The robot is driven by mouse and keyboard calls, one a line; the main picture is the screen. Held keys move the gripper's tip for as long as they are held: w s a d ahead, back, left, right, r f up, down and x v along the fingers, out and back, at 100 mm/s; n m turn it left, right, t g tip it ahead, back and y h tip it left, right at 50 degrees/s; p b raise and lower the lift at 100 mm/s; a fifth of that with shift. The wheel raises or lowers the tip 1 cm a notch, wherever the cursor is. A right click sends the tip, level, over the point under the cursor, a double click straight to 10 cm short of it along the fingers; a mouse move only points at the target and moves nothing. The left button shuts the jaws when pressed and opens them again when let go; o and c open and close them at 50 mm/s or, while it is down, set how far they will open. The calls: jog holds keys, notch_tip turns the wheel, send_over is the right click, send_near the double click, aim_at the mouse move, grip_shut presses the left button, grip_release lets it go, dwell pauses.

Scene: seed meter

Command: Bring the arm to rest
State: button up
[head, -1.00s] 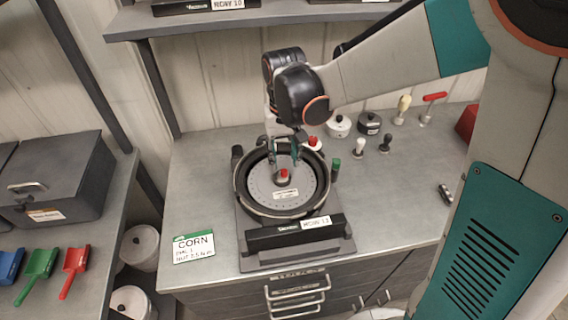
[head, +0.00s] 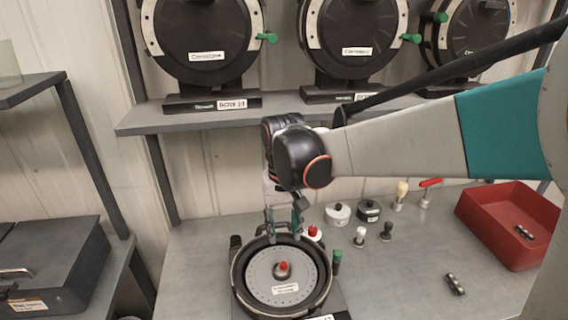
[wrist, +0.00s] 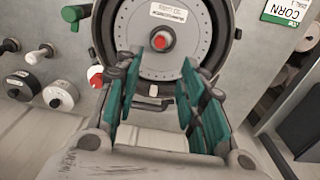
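My gripper (head: 283,220) hangs above the back edge of the seed meter on the bench, with its fingers pointing down. In the wrist view its teal fingers (wrist: 160,80) are spread apart with nothing between them. The seed meter has a black round housing (head: 240,290) and a grey disc (head: 262,278) with holes round its edge. A red knob (head: 283,267) sits at the disc's centre. In the wrist view the knob (wrist: 162,41) lies beyond the fingertips, apart from them. My arm reaches in from the right.
A shelf (head: 285,118) with several black seed meters is behind and above my gripper. On the bench (head: 400,270) stand small lidded pots (head: 338,213), knob-handled tools (head: 386,229) and a red tray (head: 500,235). A grey case (head: 50,270) is at the left.

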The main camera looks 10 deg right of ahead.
jog(key=s+d+t+b, duration=0.2)
jog(key=s+d+t, duration=0.1)
jog(key=s+d, duration=0.2)
jog(key=s+d+t+b, duration=0.2)
jog(key=s+d+t, duration=0.2)
jog(key=s, duration=0.6)
jog(key=shift+s+d+r, duration=0.15)
jog(key=shift+s+d, duration=0.05)
jog(key=shift+d, duration=0.55)
